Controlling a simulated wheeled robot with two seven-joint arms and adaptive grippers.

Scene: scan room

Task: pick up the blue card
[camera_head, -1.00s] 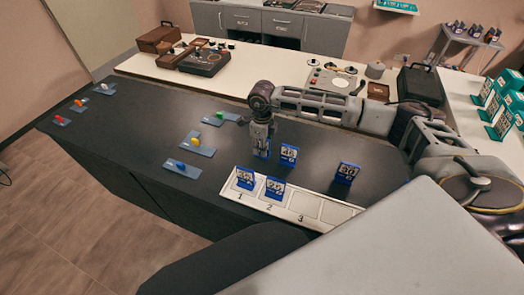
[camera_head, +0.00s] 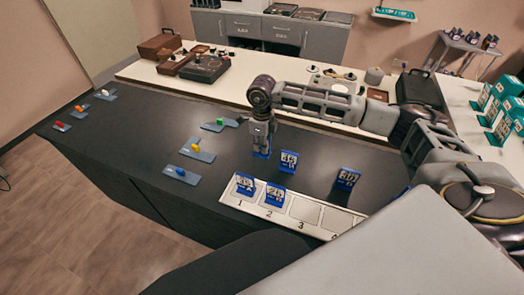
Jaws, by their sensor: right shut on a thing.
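My right gripper (camera_head: 261,148) points straight down over the dark table, shut on a blue card (camera_head: 261,154). Only the card's lower part shows below the fingers, and its face is mostly hidden. A blue number card (camera_head: 288,161) stands just right of the gripper, apart from it. Another blue number card (camera_head: 346,179) stands farther right. Two more blue cards, one in slot 1 (camera_head: 244,184) and one in slot 2 (camera_head: 275,194), stand on the white numbered strip (camera_head: 296,219). Slot 3 is empty. My left gripper is not in view.
Grey-blue plates with coloured pieces, such as the yellow one (camera_head: 196,149) and the blue one (camera_head: 180,173), lie on the left of the dark table (camera_head: 140,140). A blue item (camera_head: 404,190) is partly hidden near my right arm. A white counter (camera_head: 300,104) runs behind.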

